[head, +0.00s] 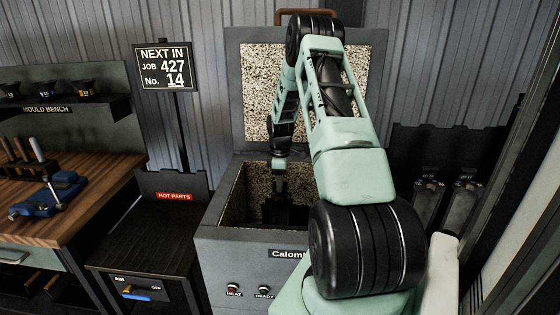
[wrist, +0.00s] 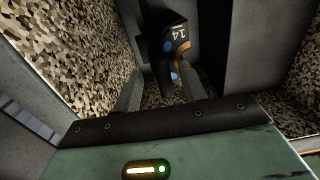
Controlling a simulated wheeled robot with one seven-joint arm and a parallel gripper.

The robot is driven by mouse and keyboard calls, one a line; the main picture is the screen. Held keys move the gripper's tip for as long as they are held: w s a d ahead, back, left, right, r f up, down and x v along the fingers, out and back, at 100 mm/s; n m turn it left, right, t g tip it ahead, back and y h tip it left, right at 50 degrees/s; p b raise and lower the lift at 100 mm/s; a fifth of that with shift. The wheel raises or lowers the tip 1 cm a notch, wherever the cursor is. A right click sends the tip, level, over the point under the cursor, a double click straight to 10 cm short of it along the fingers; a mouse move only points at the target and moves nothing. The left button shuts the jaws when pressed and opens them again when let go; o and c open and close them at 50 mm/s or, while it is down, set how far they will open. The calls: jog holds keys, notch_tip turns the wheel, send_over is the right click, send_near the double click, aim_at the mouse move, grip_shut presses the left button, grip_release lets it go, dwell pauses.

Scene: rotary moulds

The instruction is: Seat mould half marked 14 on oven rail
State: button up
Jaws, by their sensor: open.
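The dark mould half marked 14 (wrist: 168,38), with blue round spots, shows inside the oven in the wrist view. It appears to be near the oven rail, but contact with the rail cannot be made out. My gripper (wrist: 161,88) is open, its two grey fingers reaching toward the mould half, with its lower part showing between them. In the head view my arm reaches down into the open oven (head: 247,241), and my gripper (head: 279,196) is inside it, dark and partly hidden by the oven's front wall. The rail is not clearly visible.
The oven lid (head: 258,85) stands open behind my arm. A sign (head: 165,67) reads job 427, No. 14. The mould bench (head: 75,185) with a blue vise (head: 50,193) is at left. A hot parts stand (head: 172,238) is beside the oven. A dark rack (head: 425,140) is at right.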

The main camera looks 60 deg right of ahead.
notch_tip(320, 180, up, 17)
jog(key=b, duration=0.2)
jog(key=shift+d+f+b, duration=0.2)
jog(key=shift+b, duration=0.15)
jog(key=shift+w+r, duration=0.1)
jog(key=shift+r, duration=0.05)
notch_tip(320, 180, up, 7)
jog(key=p, duration=0.6)
dwell(0.5)
